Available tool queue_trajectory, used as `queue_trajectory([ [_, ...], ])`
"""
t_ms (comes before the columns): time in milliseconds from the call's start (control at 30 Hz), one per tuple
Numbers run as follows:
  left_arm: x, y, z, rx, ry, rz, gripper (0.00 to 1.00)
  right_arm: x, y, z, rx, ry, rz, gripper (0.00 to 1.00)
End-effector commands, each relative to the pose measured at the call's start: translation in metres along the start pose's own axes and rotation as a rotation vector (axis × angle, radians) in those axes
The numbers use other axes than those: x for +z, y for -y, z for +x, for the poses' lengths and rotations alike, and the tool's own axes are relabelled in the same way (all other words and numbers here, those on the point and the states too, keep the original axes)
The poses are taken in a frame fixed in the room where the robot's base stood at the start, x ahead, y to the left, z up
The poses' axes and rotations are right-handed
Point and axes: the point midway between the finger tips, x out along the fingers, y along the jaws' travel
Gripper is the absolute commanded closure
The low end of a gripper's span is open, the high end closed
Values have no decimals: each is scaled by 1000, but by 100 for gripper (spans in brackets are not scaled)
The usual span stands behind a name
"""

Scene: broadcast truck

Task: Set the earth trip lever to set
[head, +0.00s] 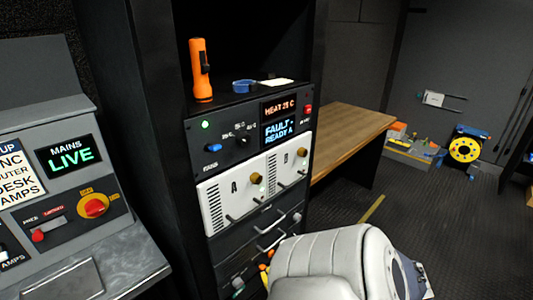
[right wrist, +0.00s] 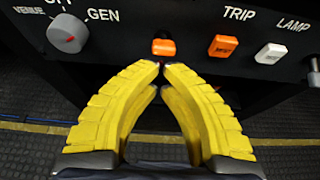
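In the right wrist view a black panel carries an orange rocker (right wrist: 223,46) under the word TRIP. A smaller orange lever or block (right wrist: 163,47) sits to its left, just beyond my fingertips; its label is out of view. I cannot tell which of the two is the earth trip lever. In the head view my white arm covers the low right part of the rack. My left gripper is not in view.
A grey dial (right wrist: 68,33) marked VENUE and GEN and a white LAMP rocker (right wrist: 270,53) flank the orange pieces. In the head view an orange torch (head: 202,72) stands on the rack. A wooden desk (head: 345,140) is behind; a mains console (head: 75,200) is left.

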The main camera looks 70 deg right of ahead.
Motion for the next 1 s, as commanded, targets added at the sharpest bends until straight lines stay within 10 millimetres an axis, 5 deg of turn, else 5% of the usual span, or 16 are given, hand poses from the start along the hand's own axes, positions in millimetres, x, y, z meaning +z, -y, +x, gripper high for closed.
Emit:
queue_trajectory([
  [633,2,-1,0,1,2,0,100,9,0,-2,0,2,0,100],
  [1000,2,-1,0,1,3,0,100,-21,-5,3,10,-1,-5,100],
])
